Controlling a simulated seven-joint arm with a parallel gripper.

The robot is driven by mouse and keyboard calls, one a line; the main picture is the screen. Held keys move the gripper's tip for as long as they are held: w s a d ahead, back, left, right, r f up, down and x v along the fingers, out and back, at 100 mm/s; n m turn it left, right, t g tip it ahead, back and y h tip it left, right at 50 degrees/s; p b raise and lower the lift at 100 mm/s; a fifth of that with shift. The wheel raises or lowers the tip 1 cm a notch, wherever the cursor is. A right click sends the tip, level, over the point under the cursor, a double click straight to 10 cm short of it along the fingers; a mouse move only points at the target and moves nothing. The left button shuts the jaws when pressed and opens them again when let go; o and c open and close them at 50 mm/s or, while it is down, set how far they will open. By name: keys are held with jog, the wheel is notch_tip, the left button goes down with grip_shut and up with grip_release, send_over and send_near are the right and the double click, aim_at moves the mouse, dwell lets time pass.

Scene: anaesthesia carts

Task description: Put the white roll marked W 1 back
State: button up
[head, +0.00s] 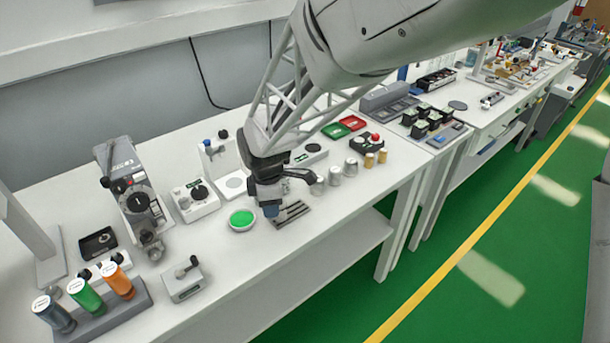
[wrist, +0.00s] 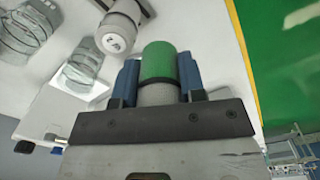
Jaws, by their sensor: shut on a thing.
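My gripper (head: 268,207) is low over the left bench, between a round green-filled dish (head: 242,220) and a dark slotted plate (head: 292,213). In the wrist view its blue fingers (wrist: 160,82) are shut on a cylinder (wrist: 158,62) with a green end, a dark band and a pale grey textured part. I cannot read any W 1 mark on it. In the head view my gripper hides it. A separate white roll (wrist: 115,38) with a dark mark, perhaps a W and a digit, stands close by at the upper left. Pale cylinders (head: 335,175) stand right of my gripper.
A rack (head: 115,310) with dark, green and orange rolls is at the front left. A grey block with a lever (head: 184,280) stands near the front edge. Clear glass-like vessels (wrist: 85,68) show in the wrist view. Bare bench lies in front of my gripper.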

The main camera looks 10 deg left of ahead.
jog(key=s+d+f+m, duration=0.1)
jog(key=s+d+m, duration=0.2)
jog(key=d, duration=0.9)
jog(key=s, duration=0.2)
jog(key=shift+s+f+m, duration=0.2)
jog(key=shift+s+m, duration=0.1)
jog(key=shift+s, duration=0.1)
jog(key=shift+w, duration=0.15)
send_over(298, 208)
jog(key=shift+f, duration=0.75)
jog(key=shift+f, duration=0.1)
jog(key=shift+f, duration=1.65)
jog(key=shift+f, duration=0.15)
jog(key=o, duration=0.9)
